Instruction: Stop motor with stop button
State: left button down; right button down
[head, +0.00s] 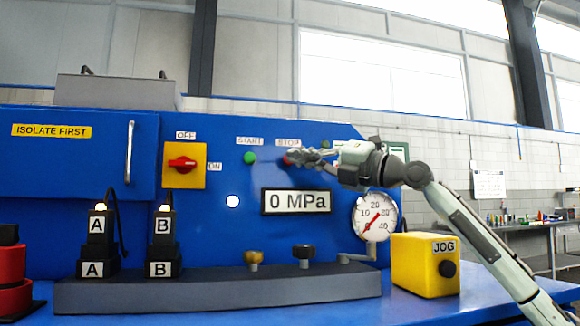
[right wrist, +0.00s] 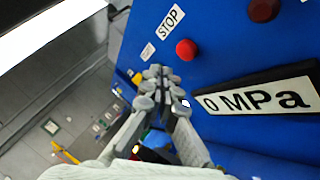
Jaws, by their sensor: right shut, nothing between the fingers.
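The red stop button (head: 286,160) is on the blue panel under the STOP label (head: 288,142). In the head view my right gripper (head: 294,157) is in front of the panel at the button and partly covers it. In the right wrist view the red button (right wrist: 186,50) shows clear, just beyond the fingertips of my right gripper (right wrist: 158,72). The fingers are together and empty. I cannot tell contact from the head view; the wrist view shows a small gap. My left gripper is not in view.
A green start button (head: 250,158) sits left of the stop button. A display (head: 296,201) below reads 0 MPa. A pressure gauge (head: 376,216) and a yellow JOG box (head: 425,264) are to the right. A yellow switch plate (head: 172,165) is further left.

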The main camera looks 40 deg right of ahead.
jog(key=s+b, duration=0.1)
jog(key=s+a+b, duration=0.1)
jog(key=s, duration=0.1)
jog(key=shift+a, duration=0.3)
dwell(0.7)
